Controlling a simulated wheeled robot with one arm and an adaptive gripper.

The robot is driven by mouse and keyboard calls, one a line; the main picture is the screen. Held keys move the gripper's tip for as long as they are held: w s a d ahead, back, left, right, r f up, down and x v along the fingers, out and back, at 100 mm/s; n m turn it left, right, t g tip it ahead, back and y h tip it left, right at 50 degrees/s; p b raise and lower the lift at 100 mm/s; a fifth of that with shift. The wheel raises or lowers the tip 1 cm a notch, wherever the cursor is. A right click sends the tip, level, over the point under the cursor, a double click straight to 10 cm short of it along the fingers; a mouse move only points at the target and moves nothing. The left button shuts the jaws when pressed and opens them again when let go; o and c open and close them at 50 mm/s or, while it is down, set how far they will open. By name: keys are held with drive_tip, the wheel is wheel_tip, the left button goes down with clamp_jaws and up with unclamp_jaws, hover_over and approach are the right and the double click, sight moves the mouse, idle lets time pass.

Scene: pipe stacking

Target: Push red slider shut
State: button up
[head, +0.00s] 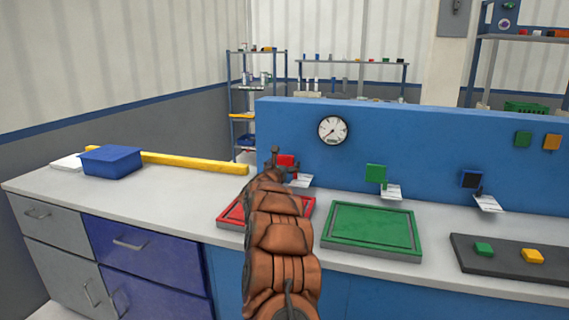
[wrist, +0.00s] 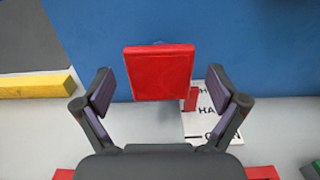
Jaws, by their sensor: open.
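The red slider (wrist: 158,72) is a red block on the blue back panel, seen large and central in the wrist view. In the head view the red slider (head: 287,160) shows just right of my gripper (head: 275,150), partly hidden by it. In the wrist view my gripper (wrist: 160,95) is open, with one finger on each side of the slider's lower part and visible gaps between. I cannot tell how far the fingertips are from the panel. A printed white tag (wrist: 205,115) hangs below and right of the slider.
A red tray (head: 308,206) lies below my arm, with a green tray (head: 372,230) to its right. Green (head: 376,173) and dark (head: 471,180) blocks sit on the blue panel (head: 430,145). A yellow bar (head: 195,162) and blue bin (head: 111,161) lie on the left counter.

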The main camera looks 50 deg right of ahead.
drive_tip(key=shift+w+d+f, duration=0.1)
drive_tip(key=shift+w+d, duration=0.15)
drive_tip(key=shift+d, duration=0.1)
drive_tip(key=c, duration=1.7)
drive_tip(key=shift+x, duration=1.7)
drive_tip(key=shift+w+d, duration=0.2)
drive_tip(key=shift+d, duration=0.2)
drive_tip(key=o, duration=1.7)
